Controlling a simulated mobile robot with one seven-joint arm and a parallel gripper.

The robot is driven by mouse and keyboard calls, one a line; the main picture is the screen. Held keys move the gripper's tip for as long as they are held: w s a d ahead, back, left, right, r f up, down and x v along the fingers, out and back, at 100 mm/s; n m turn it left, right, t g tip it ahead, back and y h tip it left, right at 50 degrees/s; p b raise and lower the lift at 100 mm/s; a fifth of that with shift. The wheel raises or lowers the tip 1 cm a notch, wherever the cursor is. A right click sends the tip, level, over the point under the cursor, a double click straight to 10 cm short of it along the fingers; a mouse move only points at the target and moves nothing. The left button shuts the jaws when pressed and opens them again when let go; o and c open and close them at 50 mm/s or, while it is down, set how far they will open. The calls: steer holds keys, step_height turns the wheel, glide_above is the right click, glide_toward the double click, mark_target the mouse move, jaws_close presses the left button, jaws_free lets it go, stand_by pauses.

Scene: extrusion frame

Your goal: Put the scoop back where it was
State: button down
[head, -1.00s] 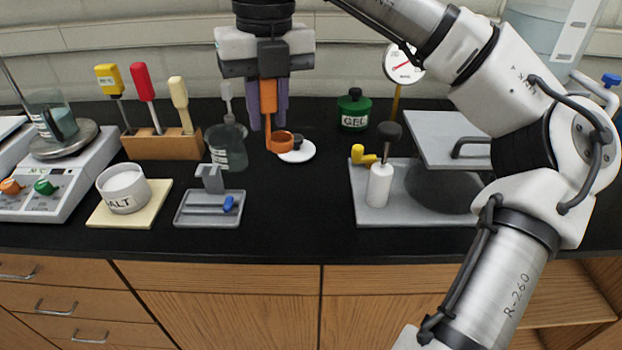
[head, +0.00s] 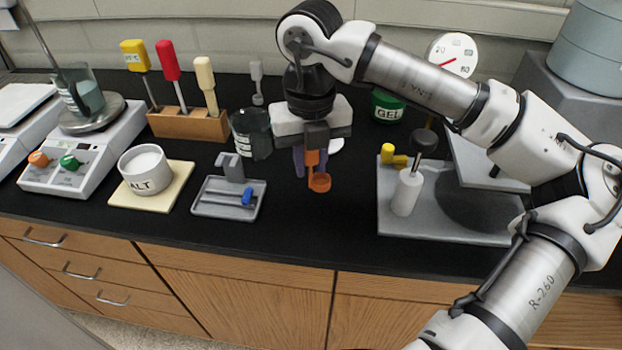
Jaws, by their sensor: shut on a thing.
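My gripper (head: 307,162) is shut on the orange scoop (head: 319,182) and points down over the black bench top. The scoop's handle is between the fingers and its round cup hangs below them. The cup looks empty, and I cannot tell how high it is above the bench. A grey tray (head: 210,208) with an upright grey holder (head: 230,167) and a small blue piece (head: 248,196) lies to the left of the gripper. A white salt bowl (head: 145,170) stands on a cream pad (head: 179,186) further left. A white disc (head: 337,144) is partly hidden behind my gripper.
A glass beaker (head: 252,135) stands left of my gripper. A wooden rack (head: 190,125) with several tools is behind the tray. A green GEL jar (head: 387,105) is behind my arm. A grey stand plate (head: 450,225) is at right. Bare bench lies between tray and plate.

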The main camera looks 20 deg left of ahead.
mark_target(311, 187)
steer(key=shift+f+p, duration=0.55)
steer(key=shift+f, duration=2.6)
steer(key=shift+f, duration=0.2)
steer(key=c, duration=1.3)
jaws_free()
steer(key=shift+r, duration=0.1)
steer(key=shift+o, duration=0.2)
steer(key=shift+r, duration=0.15)
step_height(311, 187, up, 12)
steer(key=shift+b, duration=1.15)
